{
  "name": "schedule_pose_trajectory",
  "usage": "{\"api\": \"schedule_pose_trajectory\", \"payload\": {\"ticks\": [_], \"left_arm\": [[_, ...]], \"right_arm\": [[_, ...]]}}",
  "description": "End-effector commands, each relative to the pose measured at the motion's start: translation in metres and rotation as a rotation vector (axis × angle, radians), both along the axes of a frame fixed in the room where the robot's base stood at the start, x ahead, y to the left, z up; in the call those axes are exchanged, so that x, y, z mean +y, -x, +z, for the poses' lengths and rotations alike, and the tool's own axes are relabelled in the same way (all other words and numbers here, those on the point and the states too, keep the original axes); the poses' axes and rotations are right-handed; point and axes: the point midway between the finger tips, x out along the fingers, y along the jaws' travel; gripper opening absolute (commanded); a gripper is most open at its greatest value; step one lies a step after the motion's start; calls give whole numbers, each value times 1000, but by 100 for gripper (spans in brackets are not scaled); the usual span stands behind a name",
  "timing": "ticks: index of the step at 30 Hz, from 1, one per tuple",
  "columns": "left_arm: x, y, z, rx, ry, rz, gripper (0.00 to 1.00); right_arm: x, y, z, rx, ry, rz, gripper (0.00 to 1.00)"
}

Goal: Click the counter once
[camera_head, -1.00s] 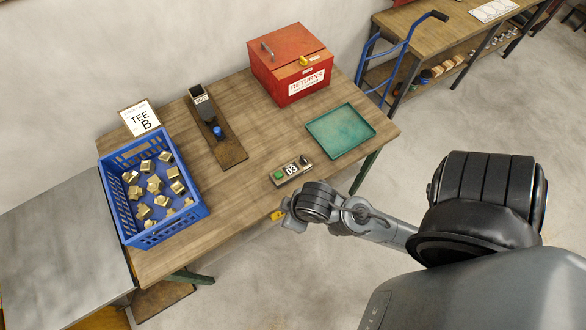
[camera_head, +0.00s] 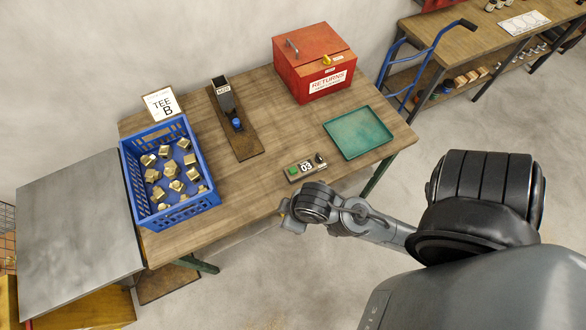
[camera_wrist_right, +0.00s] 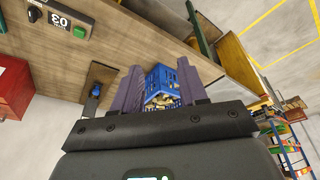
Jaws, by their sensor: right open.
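The counter (camera_head: 305,167) is a small grey box on the table near its front edge. It has a green button on its left, a display reading 03 and a dark knob on its right. It also shows in the right wrist view (camera_wrist_right: 67,25), at the upper left. My right gripper (camera_head: 287,212) is just off the table's front edge, below the counter in the head view and apart from it. In the right wrist view its two fingers (camera_wrist_right: 166,82) stand apart with nothing held between them. My left gripper is not in view.
A blue crate (camera_head: 130,185) of brass fittings stands at the table's left, by a TEE B sign (camera_head: 161,102). A dark fixture (camera_head: 245,143) with a blue knob, a green tray (camera_head: 384,140) and a red returns box (camera_head: 312,68) are also on the table (camera_head: 240,190).

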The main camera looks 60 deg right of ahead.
Motion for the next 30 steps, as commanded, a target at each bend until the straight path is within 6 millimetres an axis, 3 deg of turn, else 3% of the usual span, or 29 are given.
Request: {"api": "schedule_pose_trajectory", "payload": {"ticks": [3,11,30], "left_arm": [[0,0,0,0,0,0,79],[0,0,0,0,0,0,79],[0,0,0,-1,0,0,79]], "right_arm": [[0,0,0,1,0,0,41],[-2,0,0,1,7,4,1],[-2,0,0,1,7,3,0]]}}
